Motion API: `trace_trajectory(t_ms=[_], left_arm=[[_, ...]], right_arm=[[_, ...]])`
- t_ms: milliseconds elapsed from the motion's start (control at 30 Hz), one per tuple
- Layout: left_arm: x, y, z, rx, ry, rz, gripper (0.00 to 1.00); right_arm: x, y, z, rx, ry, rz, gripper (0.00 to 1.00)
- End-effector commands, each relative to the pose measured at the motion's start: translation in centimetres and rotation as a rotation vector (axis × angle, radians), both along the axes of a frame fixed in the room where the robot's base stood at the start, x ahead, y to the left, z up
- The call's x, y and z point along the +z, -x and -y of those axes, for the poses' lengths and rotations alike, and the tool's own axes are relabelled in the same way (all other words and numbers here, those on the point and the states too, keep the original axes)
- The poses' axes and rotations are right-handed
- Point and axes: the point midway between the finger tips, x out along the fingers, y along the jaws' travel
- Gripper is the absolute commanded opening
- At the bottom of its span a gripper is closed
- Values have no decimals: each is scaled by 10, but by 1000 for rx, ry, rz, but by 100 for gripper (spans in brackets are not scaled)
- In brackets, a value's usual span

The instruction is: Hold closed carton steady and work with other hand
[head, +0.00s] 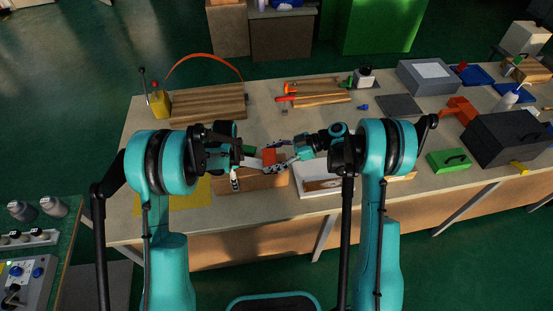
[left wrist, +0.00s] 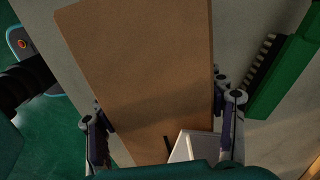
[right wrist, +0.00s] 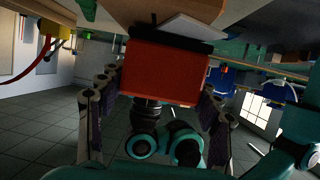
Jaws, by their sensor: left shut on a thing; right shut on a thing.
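The brown carton (head: 262,183) lies near the front edge of the bench; its flat face fills the middle of the left wrist view (left wrist: 150,70). My left gripper (head: 238,167) is shut on the carton, one finger on each side of it. A white piece (left wrist: 190,146) shows at the carton's near end in that view. My right gripper (head: 283,158) is shut on a red-orange block (head: 269,157) above the carton's far side. In the right wrist view the block (right wrist: 165,72) has a dark strip along its top, close below the carton; whether they touch is unclear.
A white tray (head: 302,190) with a brown item stands right of the carton. A yellow mat (head: 190,198) lies to the left. A wooden board (head: 208,103), a green box (head: 448,160) and a dark toolbox (head: 505,138) stand farther off.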

Motion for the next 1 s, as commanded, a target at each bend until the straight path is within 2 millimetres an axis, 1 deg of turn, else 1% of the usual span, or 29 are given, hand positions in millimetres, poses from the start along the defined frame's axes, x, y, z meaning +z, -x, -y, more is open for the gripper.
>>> trace_trajectory(t_ms=[100, 667, 733, 800, 867, 1000], left_arm=[[0, 0, 1, -1, 1, 0, 41], [0, 0, 1, -1, 2, 0, 41], [0, 0, 1, -1, 2, 0, 41], [0, 0, 1, -1, 2, 0, 41], [0, 0, 1, -1, 2, 0, 41], [0, 0, 1, -1, 2, 0, 41]], right_arm=[[0, -3, -11, 1, 0, 1, 27], [-1, -19, -59, 1, 0, 1, 27], [3, -19, -58, -1, 0, 0, 27], [23, -18, -57, -1, 0, 0, 27], [26, -18, -57, -1, 0, 0, 27], [38, -18, -57, -1, 0, 0, 27]])
